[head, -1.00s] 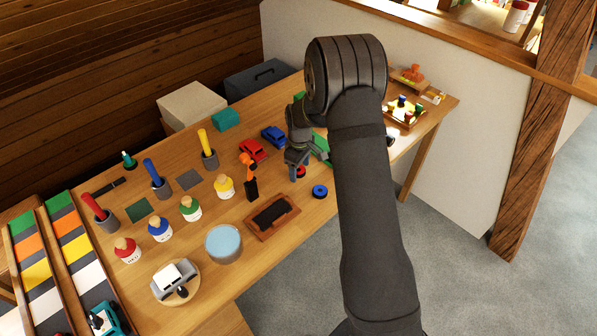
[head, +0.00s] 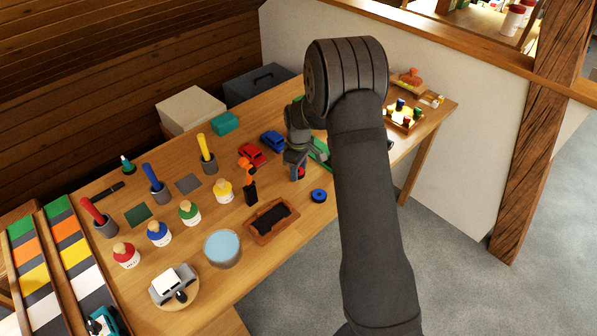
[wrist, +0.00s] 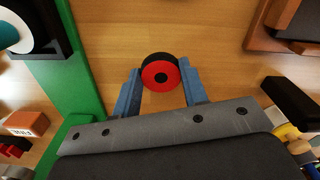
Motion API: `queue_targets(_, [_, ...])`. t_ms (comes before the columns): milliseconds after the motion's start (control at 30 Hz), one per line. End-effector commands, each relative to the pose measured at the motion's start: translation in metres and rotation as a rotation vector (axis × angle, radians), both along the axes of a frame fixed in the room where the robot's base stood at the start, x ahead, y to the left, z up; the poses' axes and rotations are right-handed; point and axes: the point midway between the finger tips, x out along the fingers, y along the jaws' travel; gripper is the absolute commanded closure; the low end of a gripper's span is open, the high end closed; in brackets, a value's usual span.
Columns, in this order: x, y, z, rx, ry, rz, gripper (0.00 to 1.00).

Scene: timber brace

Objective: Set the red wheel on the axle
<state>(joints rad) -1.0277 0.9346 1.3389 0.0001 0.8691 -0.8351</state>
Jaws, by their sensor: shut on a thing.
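The red wheel (wrist: 160,74), a red disc with a black rim and dark centre hole, is between the blue-grey fingertips of my gripper (wrist: 160,76) in the wrist view. My gripper is shut on it. In the head view my gripper (head: 297,172) is low over the table, with a bit of the red wheel (head: 301,172) showing at the fingers. I cannot tell whether the wheel touches the tabletop. A green frame (wrist: 88,80) stands left of my gripper in the wrist view, and partly behind my arm in the head view (head: 319,148). I cannot make out the axle.
A blue wheel (head: 319,195) lies to the right of my gripper. A brown tray with a dark pad (head: 258,232) is in front. Red (head: 252,154) and blue (head: 272,140) toy cars sit behind left.

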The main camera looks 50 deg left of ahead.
Motion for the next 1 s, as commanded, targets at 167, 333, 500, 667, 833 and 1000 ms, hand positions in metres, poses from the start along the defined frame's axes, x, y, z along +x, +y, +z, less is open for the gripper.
queue_targets(167, [0.001, -0.011, 0.022, 0.000, 0.000, -0.003, 0.82])
queue_targets(333, [0.000, -0.049, 0.022, 0.000, 0.000, -0.003, 0.82])
queue_targets(500, [0.001, -0.094, 0.022, 0.000, 0.000, -0.004, 0.82])
queue_targets(667, [0.000, -0.135, 0.021, 0.000, 0.000, -0.004, 0.82])
queue_targets(833, [0.001, -0.163, 0.021, 0.001, -0.001, -0.002, 0.82])
queue_targets(1000, [0.004, -0.174, 0.023, 0.002, -0.002, 0.001, 0.82])
